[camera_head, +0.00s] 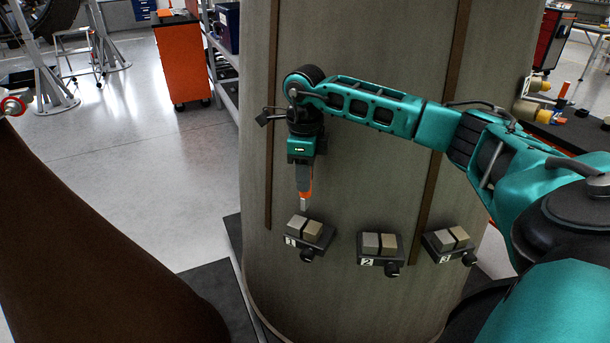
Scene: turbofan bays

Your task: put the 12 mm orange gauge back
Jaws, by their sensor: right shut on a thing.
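My right gripper (303,178) hangs down in front of a large grey-brown curved column. It is shut on the orange gauge (309,188), which points down with a pale lower end. The fingers hide part of the gauge. Its lower end is just above the block fixture marked 1 (305,230) in the picture; I cannot tell whether it touches. Fixtures marked 2 (379,245) and 3 (450,240) stand to the right, each with two pale blocks and a dark knob. My left gripper is not in view.
A dark bench (577,133) at the right edge carries an upright orange item (563,91) and yellow-ended parts. The column (350,190) fills the middle. A brown curved surface (90,240) covers the lower left. An orange cabinet (182,60) stands behind on open floor.

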